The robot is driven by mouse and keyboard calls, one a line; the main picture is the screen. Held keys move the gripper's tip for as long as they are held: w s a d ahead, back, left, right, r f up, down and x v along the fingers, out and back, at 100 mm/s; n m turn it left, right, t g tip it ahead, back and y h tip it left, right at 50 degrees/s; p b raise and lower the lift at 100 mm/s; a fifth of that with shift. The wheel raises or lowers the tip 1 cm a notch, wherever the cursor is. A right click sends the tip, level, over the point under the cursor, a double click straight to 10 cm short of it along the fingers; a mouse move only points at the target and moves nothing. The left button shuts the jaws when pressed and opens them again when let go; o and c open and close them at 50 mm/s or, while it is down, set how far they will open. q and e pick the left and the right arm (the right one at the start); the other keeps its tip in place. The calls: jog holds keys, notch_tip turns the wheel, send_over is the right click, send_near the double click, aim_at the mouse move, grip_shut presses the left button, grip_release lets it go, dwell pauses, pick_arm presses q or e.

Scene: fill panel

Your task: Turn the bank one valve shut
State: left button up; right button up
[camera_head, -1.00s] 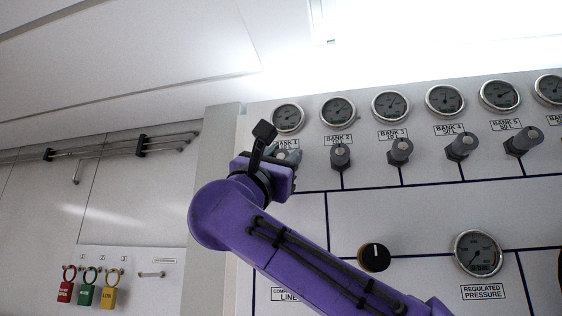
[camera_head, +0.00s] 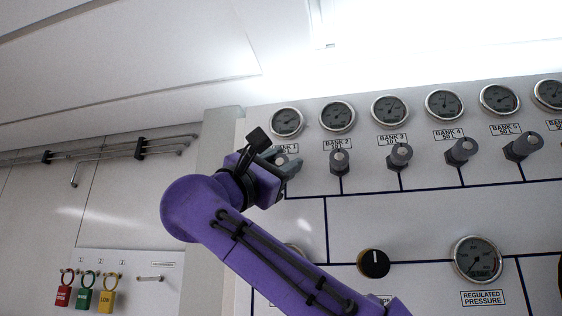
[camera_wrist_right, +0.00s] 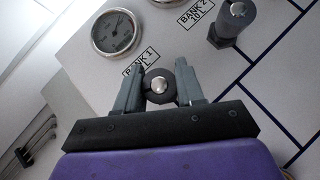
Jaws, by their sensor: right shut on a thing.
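The bank one valve is a dark round knob with a bright metal centre (camera_wrist_right: 160,85), seen in the right wrist view below the BANK 1 label (camera_wrist_right: 140,63). My right gripper (camera_wrist_right: 161,88) has its two grey fingers on either side of this knob and is shut on it. In the head view the right gripper (camera_head: 283,166) is at the valve below the bank one gauge (camera_head: 287,121), and its purple wrist and fingers hide most of the knob. My left gripper is in neither view.
Similar valves for bank two (camera_head: 340,160), bank three (camera_head: 400,155) and others run to the right. A black knob (camera_head: 373,263) and the regulated pressure gauge (camera_head: 477,259) are lower. Coloured padlock tags (camera_head: 84,297) hang at the lower left.

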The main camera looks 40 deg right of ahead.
jog(key=o, duration=1)
jog(key=shift+d, duration=0.1)
jog(key=shift+f, duration=0.1)
jog(key=b+v, duration=0.5)
jog(key=v, duration=0.5)
jog(key=shift+s+a+f+b, duration=0.1)
jog(key=shift+a+b, duration=0.1)
jog(key=shift+b, duration=0.1)
jog(key=shift+d, duration=0.1)
